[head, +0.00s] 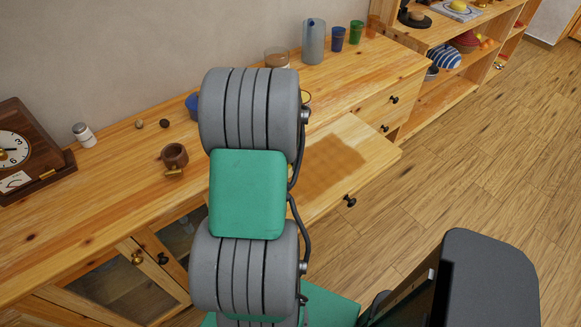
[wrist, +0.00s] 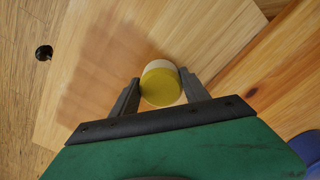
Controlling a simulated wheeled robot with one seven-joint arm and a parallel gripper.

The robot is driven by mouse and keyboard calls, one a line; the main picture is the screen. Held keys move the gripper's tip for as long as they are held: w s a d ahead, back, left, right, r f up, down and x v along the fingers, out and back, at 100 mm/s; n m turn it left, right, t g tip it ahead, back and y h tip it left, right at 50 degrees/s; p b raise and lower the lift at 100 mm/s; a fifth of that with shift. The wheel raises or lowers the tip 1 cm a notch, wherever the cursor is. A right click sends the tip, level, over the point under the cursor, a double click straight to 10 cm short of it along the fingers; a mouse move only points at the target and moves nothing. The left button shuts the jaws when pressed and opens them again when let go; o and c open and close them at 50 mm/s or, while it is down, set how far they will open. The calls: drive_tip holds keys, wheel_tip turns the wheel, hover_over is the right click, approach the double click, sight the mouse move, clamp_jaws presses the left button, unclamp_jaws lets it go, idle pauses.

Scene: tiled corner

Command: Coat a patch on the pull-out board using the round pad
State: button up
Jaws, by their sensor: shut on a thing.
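The pull-out board (head: 362,142) extends from the front of the wooden cabinet. A darker brown coated patch (head: 330,163) lies on it, and the patch also shows in the wrist view (wrist: 115,60). In the wrist view the round pad (wrist: 160,86), yellow on top with a pale side, is between the fingers of my gripper (wrist: 160,92). My gripper is shut on it, over the board beside the patch's edge. I cannot tell whether the pad touches the board. In the head view my arm hides the gripper and most of the pad.
A wooden mug (head: 174,157), a white-capped jar (head: 84,134) and a clock (head: 22,150) stand on the cabinet top (head: 110,185). A tall grey cylinder (head: 314,42) and blue and green cups stand farther back. Open shelves (head: 450,75) stand at the right.

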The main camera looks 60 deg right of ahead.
drive_tip(key=a, duration=0.1)
drive_tip(key=w+a, duration=0.1)
drive_tip(key=a, duration=0.1)
drive_tip(key=shift+w, duration=0.2)
wheel_tip(320, 180, up, 8)
drive_tip(key=p, duration=0.5)
drive_tip(key=shift+p, duration=0.4)
drive_tip(key=shift+d, duration=0.1)
